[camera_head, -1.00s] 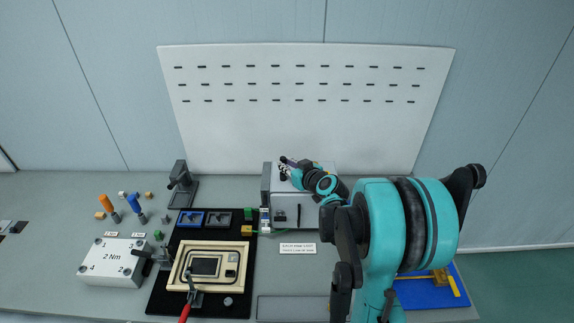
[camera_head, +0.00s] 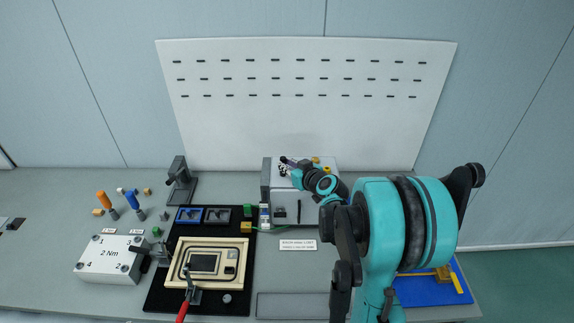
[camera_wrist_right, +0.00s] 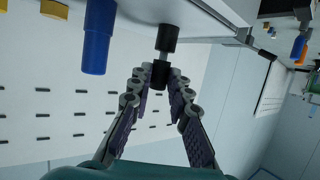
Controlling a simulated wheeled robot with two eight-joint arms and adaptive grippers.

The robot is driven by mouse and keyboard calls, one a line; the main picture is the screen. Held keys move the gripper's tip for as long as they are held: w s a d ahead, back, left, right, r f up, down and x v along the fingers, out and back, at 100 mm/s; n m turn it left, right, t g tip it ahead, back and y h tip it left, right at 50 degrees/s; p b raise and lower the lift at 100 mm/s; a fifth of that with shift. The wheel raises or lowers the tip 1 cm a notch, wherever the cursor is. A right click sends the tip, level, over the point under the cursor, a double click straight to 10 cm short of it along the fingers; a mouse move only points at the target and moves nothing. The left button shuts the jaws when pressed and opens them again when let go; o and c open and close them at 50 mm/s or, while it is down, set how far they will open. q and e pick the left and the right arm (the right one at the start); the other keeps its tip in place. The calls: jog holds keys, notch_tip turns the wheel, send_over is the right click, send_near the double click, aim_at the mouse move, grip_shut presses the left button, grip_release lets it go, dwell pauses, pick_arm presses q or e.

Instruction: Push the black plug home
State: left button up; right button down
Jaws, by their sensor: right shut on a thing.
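In the right wrist view, the black plug (camera_wrist_right: 160,74) sits between the fingertips of my right gripper (camera_wrist_right: 160,82), which is shut on it. A second black cylindrical part (camera_wrist_right: 167,38) lies just beyond the plug, against the white panel face. A short grey metal section shows between the two black parts. In the head view, my right gripper (camera_head: 288,168) is at the upper left of the grey box (camera_head: 285,208); the plug is too small there to tell clearly. My left gripper is not in view.
A blue cylinder (camera_wrist_right: 97,38) stands out from the panel left of the plug in the wrist view. In the head view, a wooden-framed fixture (camera_head: 240,249) with a red-handled clamp (camera_head: 184,308) and a white 2 Nm block (camera_head: 110,265) stand on the left.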

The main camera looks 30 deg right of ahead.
jog(key=shift+f+b, duration=0.4)
jog(key=shift+f, duration=0.15)
jog(key=c, duration=1.3)
grip_release()
jog(key=shift+c, duration=0.2)
jog(key=shift+r, duration=0.1)
jog(key=v, duration=1.2)
jog(key=s+a+f+n+g+y+b, duration=0.1)
jog(key=s+a+f+g, duration=0.15)
jog(key=a, duration=0.55)
jog(key=s+a+f+g+y+b, duration=0.1)
jog(key=s+a+f+g+b, duration=0.15)
jog(key=a, duration=0.65)
jog(key=s+a+f+g, duration=0.1)
jog(key=s+a+f, duration=0.1)
jog(key=s, duration=0.3)
jog(key=s+a+f+h, duration=0.1)
jog(key=s+a+f, duration=0.1)
jog(key=s, duration=0.3)
jog(key=shift+f+m+g+h+b, duration=0.3)
jog(key=shift+g+b, duration=0.1)
jog(key=shift+b, duration=0.05)
